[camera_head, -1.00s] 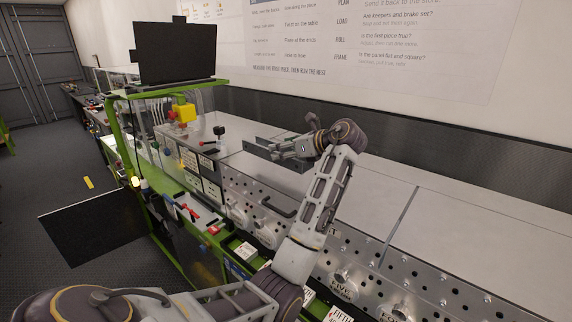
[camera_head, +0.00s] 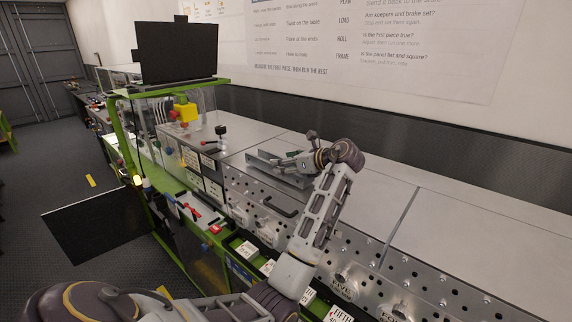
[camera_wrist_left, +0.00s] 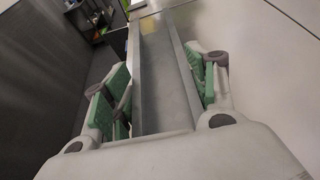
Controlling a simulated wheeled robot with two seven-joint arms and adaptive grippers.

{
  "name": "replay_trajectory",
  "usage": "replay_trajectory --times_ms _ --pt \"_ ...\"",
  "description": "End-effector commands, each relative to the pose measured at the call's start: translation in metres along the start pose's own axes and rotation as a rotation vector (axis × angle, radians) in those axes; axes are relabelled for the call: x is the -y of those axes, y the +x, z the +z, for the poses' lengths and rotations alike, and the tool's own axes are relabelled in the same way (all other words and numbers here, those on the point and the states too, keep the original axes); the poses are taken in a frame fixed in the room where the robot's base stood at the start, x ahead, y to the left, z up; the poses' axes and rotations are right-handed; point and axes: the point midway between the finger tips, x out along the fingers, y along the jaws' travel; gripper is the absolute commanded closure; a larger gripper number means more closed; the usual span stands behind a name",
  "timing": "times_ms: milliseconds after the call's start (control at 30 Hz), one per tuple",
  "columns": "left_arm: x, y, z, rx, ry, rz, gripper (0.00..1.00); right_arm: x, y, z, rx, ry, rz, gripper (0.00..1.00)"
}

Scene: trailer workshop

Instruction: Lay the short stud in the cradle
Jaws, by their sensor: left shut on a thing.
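My left gripper (camera_head: 290,163) is shut on the short stud (camera_head: 265,165), a grey metal channel with raised side walls. In the left wrist view the stud (camera_wrist_left: 165,80) runs lengthwise between the green finger pads, its open side facing the camera. In the head view it is low over the pale metal bench top, its far end pointing left. I cannot tell whether it touches the surface under it. I cannot make out the cradle apart from the stud and gripper. My right gripper is not in view.
A small black-knobbed post (camera_head: 221,131) and a yellow box (camera_head: 186,112) stand left, near a black monitor (camera_head: 178,52) on a green frame.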

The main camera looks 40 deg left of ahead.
Motion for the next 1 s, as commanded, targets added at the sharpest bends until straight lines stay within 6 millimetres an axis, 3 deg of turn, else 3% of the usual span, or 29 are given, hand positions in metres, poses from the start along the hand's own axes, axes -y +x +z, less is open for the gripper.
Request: replay_trajectory --times_ms 533,567,700,1000 --pt "-0.0001 0.0031 -0.0075 0.001 -0.001 0.0 0.72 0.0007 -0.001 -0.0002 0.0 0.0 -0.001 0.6" --pt "-0.0001 0.0031 -0.0076 0.0 -0.001 0.0 0.39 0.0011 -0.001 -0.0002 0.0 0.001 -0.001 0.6" --pt "-0.0001 0.0031 -0.0075 0.0 -0.001 0.0 0.21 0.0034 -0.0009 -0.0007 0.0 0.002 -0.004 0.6" --pt "-0.0001 0.0031 -0.0074 0.0 -0.001 0.0 0.21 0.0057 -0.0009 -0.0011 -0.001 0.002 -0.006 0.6"
